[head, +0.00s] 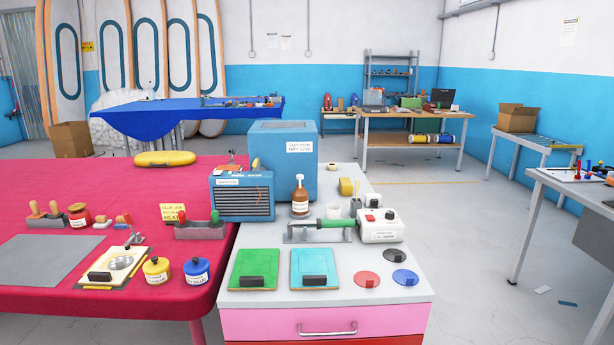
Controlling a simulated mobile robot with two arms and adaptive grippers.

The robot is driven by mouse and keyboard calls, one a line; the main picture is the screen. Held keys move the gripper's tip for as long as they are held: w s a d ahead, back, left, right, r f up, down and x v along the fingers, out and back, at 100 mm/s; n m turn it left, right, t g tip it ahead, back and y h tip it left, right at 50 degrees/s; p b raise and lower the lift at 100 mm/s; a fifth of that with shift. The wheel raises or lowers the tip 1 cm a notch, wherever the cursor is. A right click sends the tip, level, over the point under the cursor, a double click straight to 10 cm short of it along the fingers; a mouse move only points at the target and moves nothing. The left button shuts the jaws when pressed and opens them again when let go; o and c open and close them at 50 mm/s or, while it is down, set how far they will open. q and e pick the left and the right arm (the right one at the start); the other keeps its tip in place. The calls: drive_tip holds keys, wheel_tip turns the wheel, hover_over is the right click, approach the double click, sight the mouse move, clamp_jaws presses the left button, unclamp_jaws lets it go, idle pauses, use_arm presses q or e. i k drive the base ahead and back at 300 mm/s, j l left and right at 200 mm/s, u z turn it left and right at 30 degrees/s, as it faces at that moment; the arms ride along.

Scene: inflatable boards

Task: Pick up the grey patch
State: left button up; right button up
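A larger grey flat sheet (48,260) lies on the red table at the left. Neither of my grippers is in view.
A white control box (380,230) and a green-handled tool (330,224) stand behind the patches. Green (253,268) and light blue (315,266) boards lie to the left. The red table (120,310) adjoins the cabinet. Floor to the right is mostly clear.

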sight(122, 262)
drive_tip(key=k+l+z, duration=0.25)
drive_tip(key=z, duration=0.2)
drive_tip(key=l+u, duration=0.1)
drive_tip(key=u, duration=1.5)
drive_tip(key=i+j+z, duration=0.1)
drive_tip(key=i+j, duration=0.15)
drive_tip(key=i, duration=0.15)
drive_tip(key=i+j+z, duration=0.1)
drive_tip(key=i+j, duration=0.2)
drive_tip(key=i, duration=0.15)
